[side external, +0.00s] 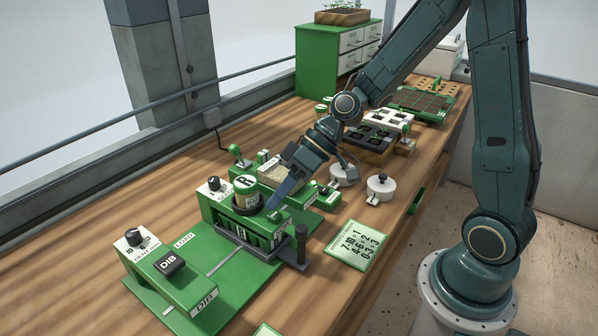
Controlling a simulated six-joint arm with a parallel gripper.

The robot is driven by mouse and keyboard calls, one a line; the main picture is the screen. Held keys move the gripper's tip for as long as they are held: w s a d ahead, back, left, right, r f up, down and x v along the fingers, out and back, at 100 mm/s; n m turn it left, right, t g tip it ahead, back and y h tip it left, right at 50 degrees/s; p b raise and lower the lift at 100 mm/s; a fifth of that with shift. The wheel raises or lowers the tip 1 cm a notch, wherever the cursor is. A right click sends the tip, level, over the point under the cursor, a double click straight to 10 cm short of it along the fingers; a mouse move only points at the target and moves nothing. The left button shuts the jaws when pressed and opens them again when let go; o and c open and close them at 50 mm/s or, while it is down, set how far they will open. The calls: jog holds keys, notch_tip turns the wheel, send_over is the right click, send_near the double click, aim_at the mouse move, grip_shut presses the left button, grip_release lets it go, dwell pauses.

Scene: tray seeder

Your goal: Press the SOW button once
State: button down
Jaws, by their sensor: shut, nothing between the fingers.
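My gripper (272,205) is shut and empty, pointing down and left at the right end of the green seeder head (217,216). The fingertips are just above or touching the top there; I cannot tell which. No SOW lettering is readable, and the gripper may be covering that button. A jar with an R on its lid (246,191) stands on the head, left of the fingertips. A black button marked DIB (170,264) sits on the green block at the front left.
Knobs (134,236) and (214,184) stand beside the buttons. A dark upright post (301,244) stands right of the head. White lidded pots (380,189), a number card (357,245) and seedling trays lie to the right and behind. Bare wood shows at the left.

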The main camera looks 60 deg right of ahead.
aim_at(281, 213)
dwell(0.3)
jog(key=shift+r, duration=2.5)
jog(key=s+d+r+m+t+h, duration=0.1)
jog(key=s+d+r+m+h, duration=0.1)
jog(key=s, duration=0.6)
jog(key=s+d+r+m+h, duration=0.2)
jog(key=s+d+r+h, duration=0.3)
jog(key=s, duration=0.4)
jog(key=shift+s+d+r+t+h, duration=0.15)
jog(key=shift+s+d+t+h, duration=0.2)
jog(key=shift+d+h, duration=0.5)
